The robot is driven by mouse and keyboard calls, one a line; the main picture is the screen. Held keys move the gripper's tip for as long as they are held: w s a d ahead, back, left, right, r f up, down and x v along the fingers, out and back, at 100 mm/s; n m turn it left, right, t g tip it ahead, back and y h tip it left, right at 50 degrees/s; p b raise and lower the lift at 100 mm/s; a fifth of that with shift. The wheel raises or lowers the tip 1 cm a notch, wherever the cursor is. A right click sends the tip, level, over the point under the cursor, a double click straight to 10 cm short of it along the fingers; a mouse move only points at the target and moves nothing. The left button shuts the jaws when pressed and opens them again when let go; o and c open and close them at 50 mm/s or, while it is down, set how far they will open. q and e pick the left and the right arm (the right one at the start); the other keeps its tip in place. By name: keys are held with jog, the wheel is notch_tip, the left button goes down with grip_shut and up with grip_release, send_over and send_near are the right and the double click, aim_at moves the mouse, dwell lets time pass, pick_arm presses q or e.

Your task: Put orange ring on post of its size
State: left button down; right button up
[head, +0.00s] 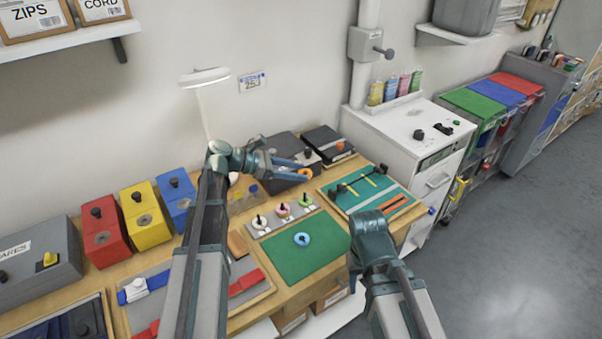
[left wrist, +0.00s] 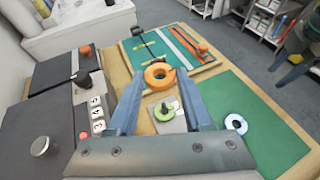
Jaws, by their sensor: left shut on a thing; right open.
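My left gripper (head: 302,170) is shut on the orange ring (head: 305,174), held in the air above the back of the table. In the left wrist view the orange ring (left wrist: 159,76) sits between the fingertips, its hole facing the camera. A grey strip carries posts with a white ring (head: 260,223), a pink ring (head: 283,210) and a green ring (head: 305,201) around or at them. The green ring (left wrist: 167,109) shows just nearer than the orange ring in the wrist view. A light blue ring (head: 302,239) lies on the green mat (head: 310,260). My right gripper (head: 354,268) is open and empty, right of the mat.
A green board with black fittings and orange strips (head: 352,195) lies right of the posts. Dark boxes (head: 282,147) stand behind. Red (head: 104,225), yellow (head: 147,217) and blue (head: 174,195) bins line the wall at left. The mat is mostly clear.

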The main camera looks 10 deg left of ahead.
pick_arm(q)
jog(key=shift+f+b, duration=3)
jog(key=shift+f, duration=0.05)
jog(key=shift+f+b, duration=0.85)
jog(key=shift+f, duration=0.05)
jog(key=shift+c, duration=1.2)
grip_release()
jog(key=shift+o, duration=0.3)
jog(key=shift+o, duration=0.9)
jog(key=shift+r, duration=0.2)
notch_tip(320, 180, up, 7)
jog(key=p, duration=0.7)
jog(key=shift+f, duration=0.15)
